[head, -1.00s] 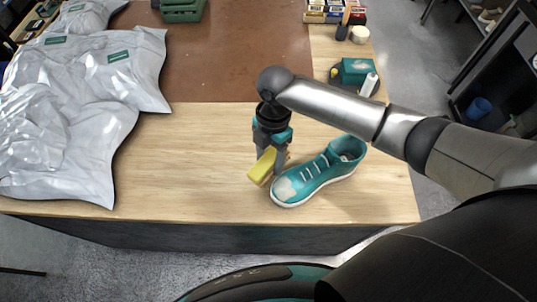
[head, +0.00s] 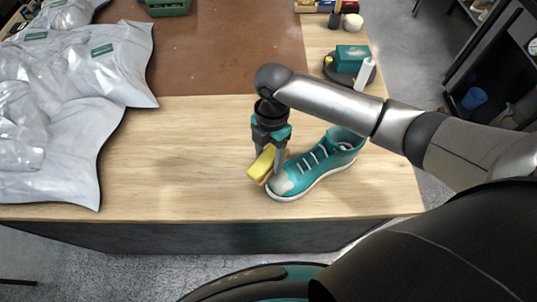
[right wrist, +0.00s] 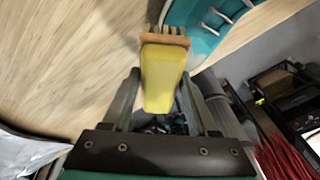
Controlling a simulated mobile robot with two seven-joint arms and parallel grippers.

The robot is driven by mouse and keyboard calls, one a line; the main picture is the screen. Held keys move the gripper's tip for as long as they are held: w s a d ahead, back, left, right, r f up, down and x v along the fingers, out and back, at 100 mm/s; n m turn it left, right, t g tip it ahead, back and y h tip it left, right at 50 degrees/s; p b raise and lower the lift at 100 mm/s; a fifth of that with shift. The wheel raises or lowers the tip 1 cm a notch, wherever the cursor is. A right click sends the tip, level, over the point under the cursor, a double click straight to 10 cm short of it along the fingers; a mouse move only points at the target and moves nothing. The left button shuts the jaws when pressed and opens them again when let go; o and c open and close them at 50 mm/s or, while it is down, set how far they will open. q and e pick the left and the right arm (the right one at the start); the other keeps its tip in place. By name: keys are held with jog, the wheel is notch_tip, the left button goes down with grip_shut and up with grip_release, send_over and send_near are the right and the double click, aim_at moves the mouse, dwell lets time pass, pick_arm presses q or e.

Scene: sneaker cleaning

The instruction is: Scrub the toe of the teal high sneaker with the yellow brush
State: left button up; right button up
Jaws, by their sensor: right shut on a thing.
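The teal high sneaker (head: 318,165) stands on the wooden table, its pale toe pointing left toward the front. White laces and a white sole show. My right gripper (head: 269,160) is shut on the yellow brush (head: 261,163) at the left of the toe. The brush is tilted and appears to be against or very close to the toe; exact contact cannot be told. In the right wrist view the yellow brush (right wrist: 162,75) sits between the fingers, its brown bristle end beside the sneaker (right wrist: 215,25). My left gripper is not in view.
Grey-white plastic bags (head: 75,75) cover the left of the table (head: 180,180). A brown mat (head: 225,50) lies at the back. A teal box (head: 352,58) and a white bottle (head: 363,74) stand at the back right. The wood left of the brush is clear.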

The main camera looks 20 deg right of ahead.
jog(key=shift+d+f+b, duration=0.25)
jog(key=shift+f+b, duration=0.4)
jog(key=shift+f, duration=0.45)
